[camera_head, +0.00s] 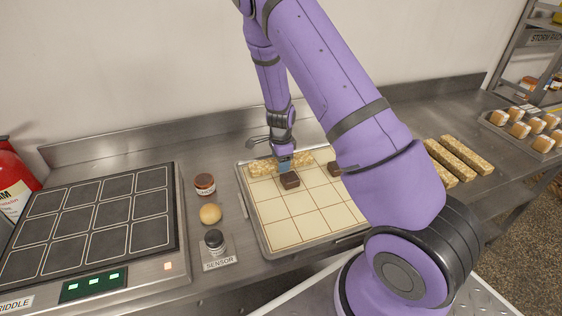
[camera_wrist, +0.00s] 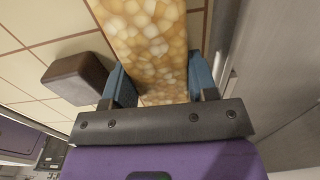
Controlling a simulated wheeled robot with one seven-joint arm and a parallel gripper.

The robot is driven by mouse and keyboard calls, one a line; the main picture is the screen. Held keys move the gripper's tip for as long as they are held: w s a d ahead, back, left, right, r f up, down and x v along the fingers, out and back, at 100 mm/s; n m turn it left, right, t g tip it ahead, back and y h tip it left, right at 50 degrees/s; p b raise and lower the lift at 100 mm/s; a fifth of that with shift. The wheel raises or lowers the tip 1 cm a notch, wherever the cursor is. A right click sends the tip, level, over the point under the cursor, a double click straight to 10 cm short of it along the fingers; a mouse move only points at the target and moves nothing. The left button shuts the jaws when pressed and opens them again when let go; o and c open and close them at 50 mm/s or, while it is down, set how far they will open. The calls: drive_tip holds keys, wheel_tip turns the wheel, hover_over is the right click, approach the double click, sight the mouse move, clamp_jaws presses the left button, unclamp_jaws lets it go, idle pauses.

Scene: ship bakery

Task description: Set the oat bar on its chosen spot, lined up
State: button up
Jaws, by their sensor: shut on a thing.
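The oat bar (camera_wrist: 150,35), long and golden with a nutty grain, is between the two blue fingers of my gripper (camera_wrist: 160,85) in the wrist view. In the head view the oat bar (camera_head: 264,167) lies along the far edge of a cream gridded board (camera_head: 290,222). My gripper (camera_head: 285,164) is shut on it there, fingers pointing down. I cannot tell whether the bar touches the board. A dark brown block (camera_head: 290,180) sits on the board just in front of the bar; it also shows left of my gripper in the wrist view (camera_wrist: 78,76).
Another brown block (camera_head: 334,168) stands on the board, partly behind my arm. A griddle (camera_head: 90,225), a jar (camera_head: 205,184), a bun (camera_head: 210,214) and a sensor (camera_head: 214,242) stand left. The board's front squares are clear.

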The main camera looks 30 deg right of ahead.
drive_tip(key=shift+f, duration=0.1)
drive_tip(key=o, duration=1)
drive_tip(key=s+a+r+n+t+y, duration=0.1)
drive_tip(key=s+a+r+n, duration=0.15)
drive_tip(key=r, duration=0.95)
drive_tip(key=s+a+r+n+y, duration=0.1)
drive_tip(key=s+r+n, duration=0.15)
drive_tip(key=r, duration=0.95)
drive_tip(key=s+a+r+n+t+h, duration=0.1)
drive_tip(key=s+a+r+n+t, duration=0.1)
drive_tip(key=s+r+n, duration=0.5)
drive_tip(key=s+a+r+n+t+h, duration=0.1)
drive_tip(key=s+r+n, duration=0.7)
drive_tip(key=s, duration=1.1)
drive_tip(key=shift+s+a+r+t, duration=0.3)
drive_tip(key=shift+a+r+t, duration=0.45)
drive_tip(key=shift+r, duration=1)
